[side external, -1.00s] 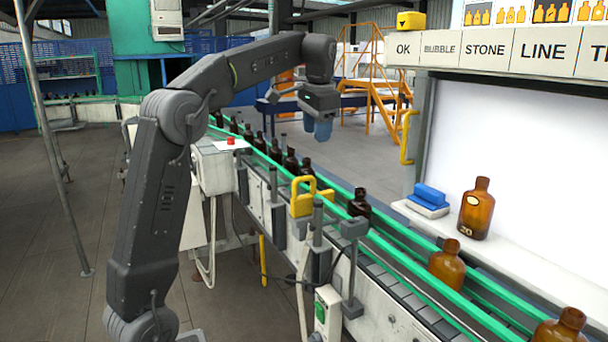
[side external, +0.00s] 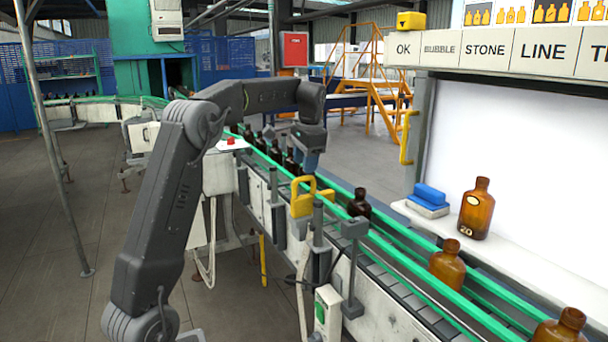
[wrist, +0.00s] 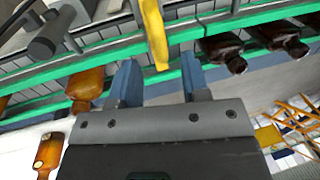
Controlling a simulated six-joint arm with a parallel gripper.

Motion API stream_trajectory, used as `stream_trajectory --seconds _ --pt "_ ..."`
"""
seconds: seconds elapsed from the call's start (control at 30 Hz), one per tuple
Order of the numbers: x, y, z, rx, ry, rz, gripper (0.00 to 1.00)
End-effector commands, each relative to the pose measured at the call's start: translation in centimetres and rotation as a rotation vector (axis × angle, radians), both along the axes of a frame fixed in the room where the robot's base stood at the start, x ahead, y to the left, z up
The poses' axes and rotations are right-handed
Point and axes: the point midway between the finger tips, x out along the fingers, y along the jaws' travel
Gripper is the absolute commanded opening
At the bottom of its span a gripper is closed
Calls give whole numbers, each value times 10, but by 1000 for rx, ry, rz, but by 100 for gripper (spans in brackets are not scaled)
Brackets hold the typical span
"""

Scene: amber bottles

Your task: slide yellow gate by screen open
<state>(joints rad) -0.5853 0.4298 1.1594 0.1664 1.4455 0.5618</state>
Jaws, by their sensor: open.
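The yellow gate (side external: 302,199) is a loop-shaped piece standing at the conveyor's near rail. In the wrist view a yellow bar (wrist: 154,30) reaches down toward the space between my fingers. My gripper (side external: 309,162) is pointed down just above and behind the gate in the side view. It also shows in the wrist view (wrist: 159,78), with two blue fingers spread apart and nothing held. I cannot tell whether a finger touches the yellow bar. The white lit screen (side external: 520,150) stands at the right, with a yellow handle (side external: 408,137) on its frame post.
Dark bottles stand along the conveyor, one (side external: 359,205) just right of the gate. Amber bottles (side external: 447,264) stand nearer, and one (side external: 477,209) is on the screen ledge beside blue-and-white blocks (side external: 429,199). Green rails (side external: 400,253) edge the belt. A grey post (side external: 318,222) stands beside the gate.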

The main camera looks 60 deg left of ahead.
Motion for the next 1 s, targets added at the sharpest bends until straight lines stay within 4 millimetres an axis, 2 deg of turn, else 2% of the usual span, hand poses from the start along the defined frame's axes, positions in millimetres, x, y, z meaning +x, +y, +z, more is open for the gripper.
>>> stream_trajectory --seconds 0.1,0.23,0.63,1.0 --pt "-1 4 -20 -1 3 2 42" --pt "0 7 -33 0 1 1 42" --pt "0 8 -40 1 0 1 42" --pt "0 8 -40 1 -1 1 8"
